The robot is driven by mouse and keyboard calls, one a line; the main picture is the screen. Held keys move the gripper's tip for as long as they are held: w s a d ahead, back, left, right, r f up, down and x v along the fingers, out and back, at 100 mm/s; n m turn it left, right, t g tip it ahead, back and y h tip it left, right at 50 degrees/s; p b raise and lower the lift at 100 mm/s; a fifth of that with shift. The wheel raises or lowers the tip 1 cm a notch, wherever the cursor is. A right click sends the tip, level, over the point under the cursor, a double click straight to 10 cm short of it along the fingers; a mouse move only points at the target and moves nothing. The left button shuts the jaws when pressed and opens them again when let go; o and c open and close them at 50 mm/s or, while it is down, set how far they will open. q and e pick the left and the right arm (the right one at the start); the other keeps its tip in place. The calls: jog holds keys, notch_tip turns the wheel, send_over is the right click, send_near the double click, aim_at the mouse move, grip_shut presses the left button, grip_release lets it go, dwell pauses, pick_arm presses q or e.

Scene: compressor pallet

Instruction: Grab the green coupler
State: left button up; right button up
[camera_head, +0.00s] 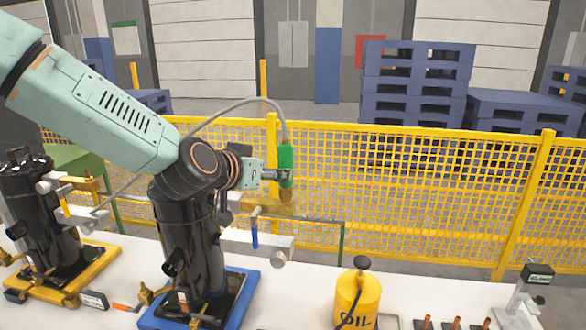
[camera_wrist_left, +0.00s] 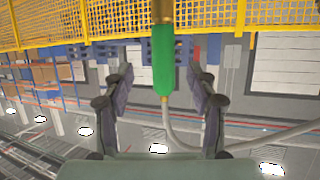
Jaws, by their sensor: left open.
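The green coupler (camera_head: 286,163) hangs upright at the end of a grey hose, with a brass fitting (camera_head: 284,197) just below it. My left gripper (camera_head: 284,174) is at the coupler, its jaws pointing right towards it. In the left wrist view the coupler (camera_wrist_left: 164,62) lies between the two open fingers of my left gripper (camera_wrist_left: 161,85), with a visible gap on either side. The grey hose (camera_wrist_left: 200,143) runs from the coupler's end and curves off to the right. My right gripper is in neither view.
Two black compressor cylinders stand on a yellow pallet (camera_head: 100,262) and a blue pallet (camera_head: 247,285). A yellow oil can (camera_head: 357,300) stands on the white table front right. A yellow mesh fence (camera_head: 420,185) runs behind the coupler.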

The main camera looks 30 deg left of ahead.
aim_at(282, 167)
pick_arm(q)
jog(key=x, duration=0.9)
jog(key=shift+w+a+r, duration=0.15)
jog(key=shift+a+r, duration=0.2)
jog(key=shift+a, duration=0.05)
jog(key=shift+s+d+r, duration=0.3)
jog(key=shift+s+r, duration=0.2)
jog(key=shift+s, duration=0.25)
jog(key=c, duration=0.3)
jog(key=shift+c, duration=0.9)
jog(key=shift+w+a+f, duration=0.2)
jog(key=shift+w+f, duration=0.25)
jog(key=shift+w, duration=0.1)
jog(key=c, duration=0.4)
jog(key=shift+s+d+r, duration=0.1)
jog(key=shift+s+r, duration=0.1)
grip_shut()
